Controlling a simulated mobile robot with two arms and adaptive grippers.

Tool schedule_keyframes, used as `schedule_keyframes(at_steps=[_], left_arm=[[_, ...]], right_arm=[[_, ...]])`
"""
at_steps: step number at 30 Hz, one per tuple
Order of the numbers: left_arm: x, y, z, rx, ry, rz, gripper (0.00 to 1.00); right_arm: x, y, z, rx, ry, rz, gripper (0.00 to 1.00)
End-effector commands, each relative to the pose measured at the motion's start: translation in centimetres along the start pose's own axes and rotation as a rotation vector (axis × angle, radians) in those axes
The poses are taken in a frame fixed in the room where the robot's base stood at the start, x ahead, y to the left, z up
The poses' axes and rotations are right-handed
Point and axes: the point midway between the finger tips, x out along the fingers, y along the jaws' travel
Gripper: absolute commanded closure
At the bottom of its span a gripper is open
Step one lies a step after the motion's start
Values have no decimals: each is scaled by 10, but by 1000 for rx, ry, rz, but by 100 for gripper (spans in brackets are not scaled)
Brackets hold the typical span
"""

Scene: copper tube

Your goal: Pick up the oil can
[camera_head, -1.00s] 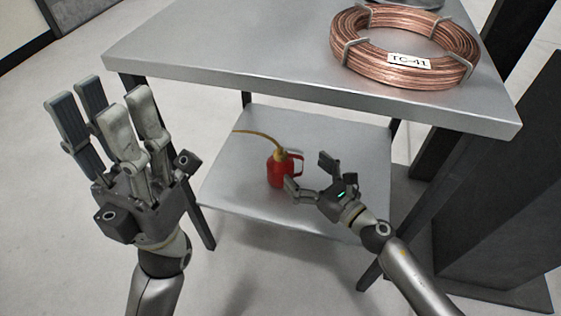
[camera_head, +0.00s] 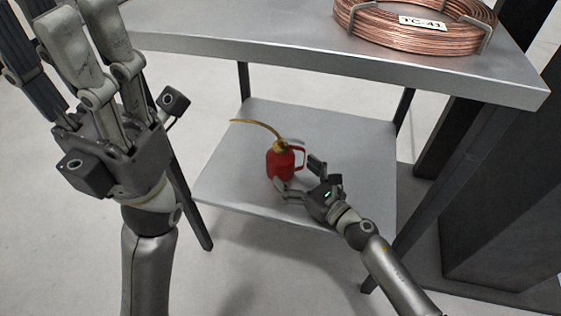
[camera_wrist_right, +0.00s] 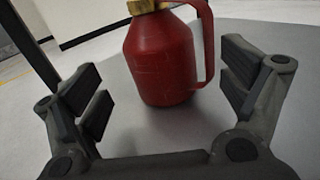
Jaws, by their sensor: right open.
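The red oil can (camera_head: 281,164) stands upright on the lower shelf (camera_head: 235,180) of the metal table. Its brass spout points to the left and its handle is on the right. In the right wrist view the can (camera_wrist_right: 160,60) stands between and just beyond the spread fingers, with its top cut off. My right gripper (camera_head: 297,174) is open, its fingers on either side of the can's near right side; it also shows in the right wrist view (camera_wrist_right: 160,90). My left gripper (camera_head: 85,50) is raised at the left, empty, its fingers upright and apart.
The table top (camera_head: 250,42) overhangs the shelf and carries a copper tube coil (camera_head: 420,25) labelled TC-41. Table legs flank the shelf. A dark upright structure (camera_head: 500,200) stands at the right. The rest of the lower shelf is clear.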

Motion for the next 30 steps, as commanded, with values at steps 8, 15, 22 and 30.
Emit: schedule_keyframes(at_steps=[8,15,22,30], left_arm=[[2,1,-2,2,20,6,60],[5,1,-3,2,24,8,60],[5,1,-3,2,24,8,60],[4,1,-3,2,23,7,60]], right_arm=[[34,0,0,-1,-2,0,7],[35,0,0,0,0,-1,7],[35,0,1,-1,-1,0,35],[35,0,1,-1,-1,-1,70]])
